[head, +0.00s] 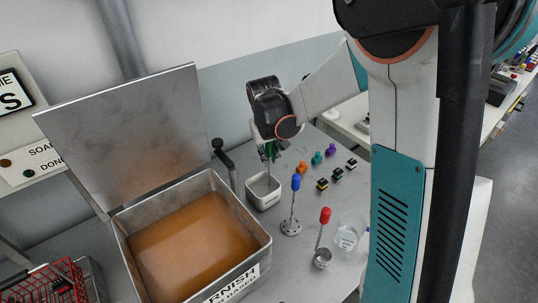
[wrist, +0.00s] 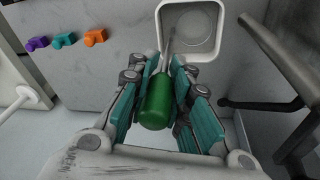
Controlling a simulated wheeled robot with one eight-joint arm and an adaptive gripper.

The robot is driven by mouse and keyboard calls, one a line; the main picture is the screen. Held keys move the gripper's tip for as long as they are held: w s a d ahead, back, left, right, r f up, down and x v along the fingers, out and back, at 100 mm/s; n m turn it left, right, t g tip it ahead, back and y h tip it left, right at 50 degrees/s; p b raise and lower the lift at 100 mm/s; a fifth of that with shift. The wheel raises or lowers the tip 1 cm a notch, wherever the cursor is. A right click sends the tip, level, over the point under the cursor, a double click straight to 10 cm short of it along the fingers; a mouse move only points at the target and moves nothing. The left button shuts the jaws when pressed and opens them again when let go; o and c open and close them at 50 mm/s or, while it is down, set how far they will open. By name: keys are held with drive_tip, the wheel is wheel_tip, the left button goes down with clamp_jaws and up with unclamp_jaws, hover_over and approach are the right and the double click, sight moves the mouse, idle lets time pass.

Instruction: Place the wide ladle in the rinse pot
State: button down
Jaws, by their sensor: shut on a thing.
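My gripper (head: 268,152) is shut on a green-handled tool, whose handle (wrist: 157,106) lies between the teal finger pads in the wrist view. Its thin metal shaft points down toward a whitish square pot (head: 252,200), likely the rinse pot. In the wrist view the shaft end overlaps the opening of this pot (wrist: 211,42). The tool's head cannot be made out, so I cannot tell its width or whether it touches the bottom. A red-handled ladle (head: 325,215) with a small cup and a blue-handled tool (head: 296,183) with a flat perforated disc stand on the table.
A large open vat (head: 262,252) of orange-brown liquid stands left of the pot, its lid (head: 130,130) raised. A dark lever (head: 224,158) stands close beside the pot. Small coloured connectors (head: 317,158) lie to the right. A clear jar (head: 348,232) stands at front right.

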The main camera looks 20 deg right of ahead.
drive_tip(key=shift+f, duration=0.15)
drive_tip(key=c, duration=1.4)
unclamp_jaws()
drive_tip(key=shift+c, duration=0.2)
wheel_tip(320, 180, up, 12)
drive_tip(key=s+a+p, duration=0.1)
drive_tip(key=s+p, duration=0.1)
drive_tip(key=p, duration=0.1)
drive_tip(key=s+r+t, duration=0.2)
drive_tip(key=s, duration=0.9)
drive_tip(key=s+a+r+t+y, duration=0.1)
drive_tip(key=s+r+t, duration=0.2)
drive_tip(key=s, duration=0.8)
drive_tip(key=shift+a+r, duration=0.2)
drive_tip(key=shift+a, duration=0.1)
